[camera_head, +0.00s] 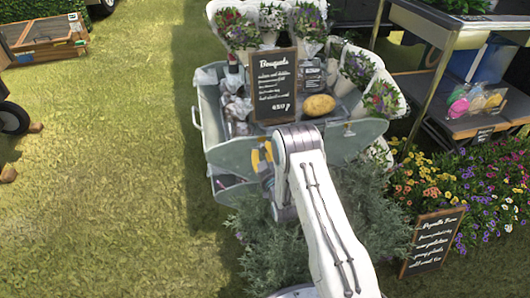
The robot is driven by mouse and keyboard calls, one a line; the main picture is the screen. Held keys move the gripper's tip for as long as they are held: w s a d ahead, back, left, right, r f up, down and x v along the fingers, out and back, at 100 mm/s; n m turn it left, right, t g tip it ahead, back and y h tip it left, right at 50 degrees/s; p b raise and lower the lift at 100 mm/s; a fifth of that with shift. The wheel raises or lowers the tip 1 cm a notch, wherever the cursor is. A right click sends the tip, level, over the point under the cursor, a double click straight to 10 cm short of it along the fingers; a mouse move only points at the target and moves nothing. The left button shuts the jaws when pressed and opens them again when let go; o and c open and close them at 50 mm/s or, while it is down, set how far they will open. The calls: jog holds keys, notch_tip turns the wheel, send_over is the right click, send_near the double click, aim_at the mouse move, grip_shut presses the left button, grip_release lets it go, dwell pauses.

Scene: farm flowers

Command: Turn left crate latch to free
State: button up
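A grey-green metal crate-like cart (225,150) stands at the centre, with flowers and goods in it. My white arm reaches up from the bottom and bends in front of the cart's front panel. A small yellow and grey part (262,158) shows at the panel, just left of my arm's bend. I cannot tell whether it is a latch or part of my gripper. My gripper's fingers cannot be made out; they may be hidden by the arm. No latch can be clearly picked out, so its position is unclear.
A "Bouquets" chalkboard (273,85) and a yellow melon (318,105) sit on the cart. Leafy plants (265,245) grow below its front. A shelf stand (440,105), flowers (480,190) and a small chalkboard (432,242) are at right. Open grass lies at left.

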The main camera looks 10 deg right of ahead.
jog(key=shift+o, duration=1.4)
jog(key=shift+a+r, duration=0.2)
jog(key=shift+a, duration=0.15)
jog(key=shift+f, duration=0.1)
jog(key=shift+d, duration=0.15)
jog(key=shift+s+f, duration=0.1)
jog(key=shift+s, duration=0.15)
jog(key=s, duration=0.7)
